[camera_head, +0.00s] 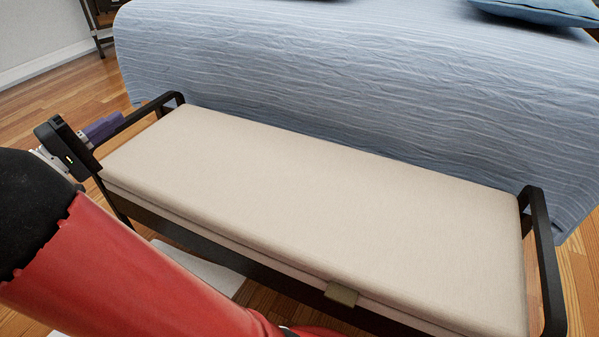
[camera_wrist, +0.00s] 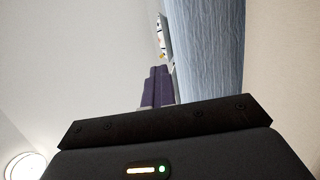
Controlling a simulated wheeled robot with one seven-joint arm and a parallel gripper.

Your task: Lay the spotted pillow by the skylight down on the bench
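The bench (camera_head: 320,205) has a long, bare cream cushion and black metal end rails. My gripper (camera_head: 118,118) is beside its left end rail, its purple fingers pointing towards the bed. In the wrist view, the purple fingers of my gripper (camera_wrist: 158,70) lie close together, with nothing visible between them. Beyond the fingertips is a small white thing with dark and yellow marks (camera_wrist: 160,40); it is too small to tell whether it is the spotted pillow. No spotted pillow shows in the head view. The bench cushion also fills the right edge of the wrist view (camera_wrist: 280,75).
A bed with a blue striped cover (camera_head: 350,85) stands close behind the bench. A blue pillow (camera_head: 540,10) lies on it at the upper right. Wooden floor (camera_head: 70,95) is open at the left. A round light (camera_wrist: 25,165) shows in the wrist view.

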